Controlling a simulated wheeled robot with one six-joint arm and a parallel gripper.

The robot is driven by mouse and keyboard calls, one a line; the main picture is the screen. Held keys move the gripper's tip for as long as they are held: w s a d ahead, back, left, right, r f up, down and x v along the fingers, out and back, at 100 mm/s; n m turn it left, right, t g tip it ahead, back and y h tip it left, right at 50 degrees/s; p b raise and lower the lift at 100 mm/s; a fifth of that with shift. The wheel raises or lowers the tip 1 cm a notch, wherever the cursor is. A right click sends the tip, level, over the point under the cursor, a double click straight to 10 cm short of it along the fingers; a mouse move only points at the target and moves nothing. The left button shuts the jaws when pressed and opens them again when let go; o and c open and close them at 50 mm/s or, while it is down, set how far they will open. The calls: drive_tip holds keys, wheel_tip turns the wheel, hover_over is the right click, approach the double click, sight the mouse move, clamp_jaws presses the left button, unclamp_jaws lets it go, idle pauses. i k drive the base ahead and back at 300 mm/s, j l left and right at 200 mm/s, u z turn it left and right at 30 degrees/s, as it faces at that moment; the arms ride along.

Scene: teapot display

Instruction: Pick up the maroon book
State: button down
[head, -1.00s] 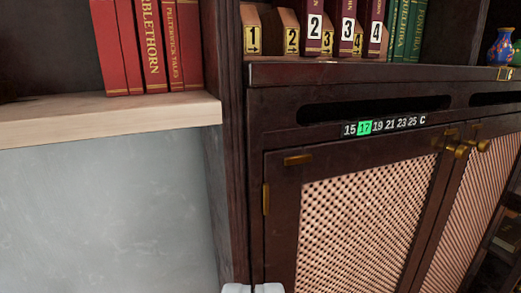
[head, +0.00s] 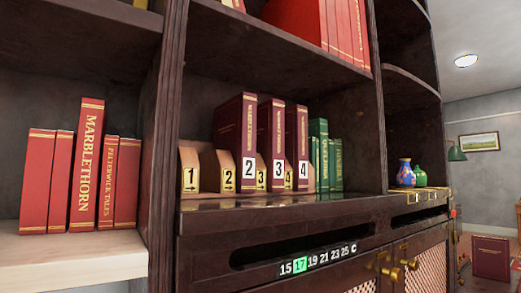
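Three maroon books stand upright on the middle shelf: one with a white label 2 (head: 235,125), one with label 3 (head: 271,128) and one with label 4 (head: 297,130). Another maroon book (head: 491,258) with gold lettering and border on its cover stands at the far lower right, beyond the cabinet, its cover facing me. What it rests on is hard to tell. My gripper is not in view.
Wooden blocks with yellow number tags (head: 189,170) stand beside the labelled books. Green books (head: 319,150) and vases (head: 405,172) are to the right. The cabinet (head: 330,225) has a slot and number strip.

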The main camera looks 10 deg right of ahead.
sight(491, 259)
drive_tip(key=z, duration=1.75)
drive_tip(key=i+l+u, duration=0.1)
drive_tip(key=i+l, duration=0.25)
drive_tip(key=i, duration=0.25)
drive_tip(key=i+l, duration=0.35)
drive_tip(key=i, duration=0.2)
drive_tip(key=i+u, duration=0.1)
drive_tip(key=u, duration=2.15)
